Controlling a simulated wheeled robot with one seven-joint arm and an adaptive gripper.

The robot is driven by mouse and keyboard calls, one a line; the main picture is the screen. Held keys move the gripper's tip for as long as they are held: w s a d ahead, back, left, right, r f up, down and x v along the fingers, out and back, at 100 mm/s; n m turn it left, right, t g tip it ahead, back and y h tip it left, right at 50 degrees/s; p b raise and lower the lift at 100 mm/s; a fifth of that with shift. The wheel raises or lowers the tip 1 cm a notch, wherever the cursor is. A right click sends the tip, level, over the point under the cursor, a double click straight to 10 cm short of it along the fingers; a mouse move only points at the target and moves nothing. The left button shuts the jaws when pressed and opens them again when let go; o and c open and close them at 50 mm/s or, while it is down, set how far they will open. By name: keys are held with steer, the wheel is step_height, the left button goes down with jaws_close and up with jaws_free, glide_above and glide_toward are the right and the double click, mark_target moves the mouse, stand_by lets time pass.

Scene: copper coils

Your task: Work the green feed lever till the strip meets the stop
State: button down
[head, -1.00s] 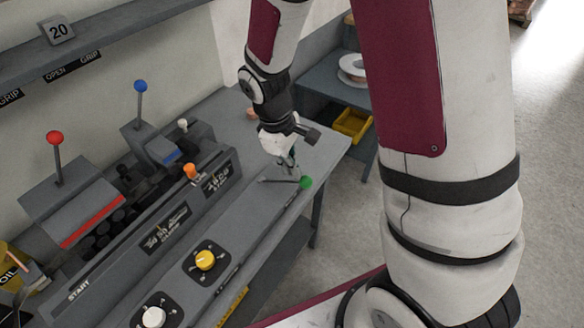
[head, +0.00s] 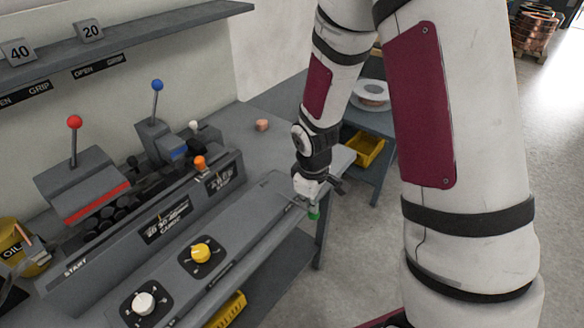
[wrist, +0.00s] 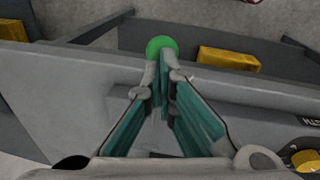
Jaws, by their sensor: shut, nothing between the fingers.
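The green ball knob (head: 314,214) of the feed lever is at the bench's front edge, toward the far right end of the machine. In the wrist view the knob (wrist: 160,46) sits just beyond my fingertips and overhangs the edge. My gripper (head: 308,203) is shut and empty, pointing down beside the lever; the fingertips (wrist: 164,66) appear against the knob's near side, though I cannot tell if they touch. The lever's arm is mostly hidden by the fingers. I cannot make out the strip or its stop; a scale plate (head: 167,223) is on the machine's front.
An orange-knobbed lever (head: 200,162), a blue-knobbed lever (head: 157,86) and a red-knobbed lever (head: 75,122) stand on the machine. A yellow dial (head: 201,252) and a white dial (head: 144,303) are on the front panel. A yellow bin (head: 364,149) lies beyond the bench end.

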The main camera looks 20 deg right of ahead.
steer(key=shift+s+d+f, duration=0.1)
steer(key=shift+s+f, duration=0.05)
steer(key=shift+f, duration=0.5)
steer(key=s+r+p, duration=0.2)
steer(key=s+r, duration=0.2)
steer(key=r, duration=0.8)
steer(key=shift+d+r, duration=0.25)
stand_by(0.6)
